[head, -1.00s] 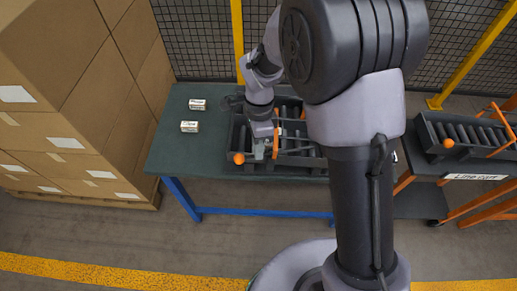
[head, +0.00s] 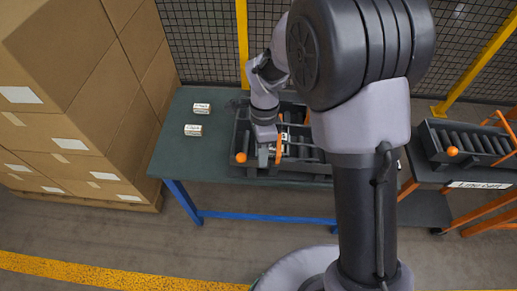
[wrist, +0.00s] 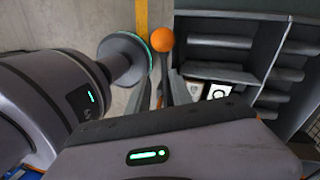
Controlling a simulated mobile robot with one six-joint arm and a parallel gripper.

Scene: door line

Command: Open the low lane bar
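The dark lane rack (head: 239,130) stands on the green table, with an orange ball (head: 240,157) at its front left corner. In the wrist view the same kind of orange ball (wrist: 162,40) shows near the top middle, beside the rack (wrist: 215,73). My gripper (head: 267,155) is low over the left part of the rack, right of the ball. An orange upright piece (head: 279,148) shows beside it. My fingertips are not clear, and my arm hides the rack's right part.
Two small white-labelled boxes (head: 193,130) sit on the table (head: 180,155) left of the rack. Stacked cartons (head: 70,110) stand at the left. A second rack (head: 430,138) with an orange ball and bar is at the right. A mesh fence (head: 205,50) is behind.

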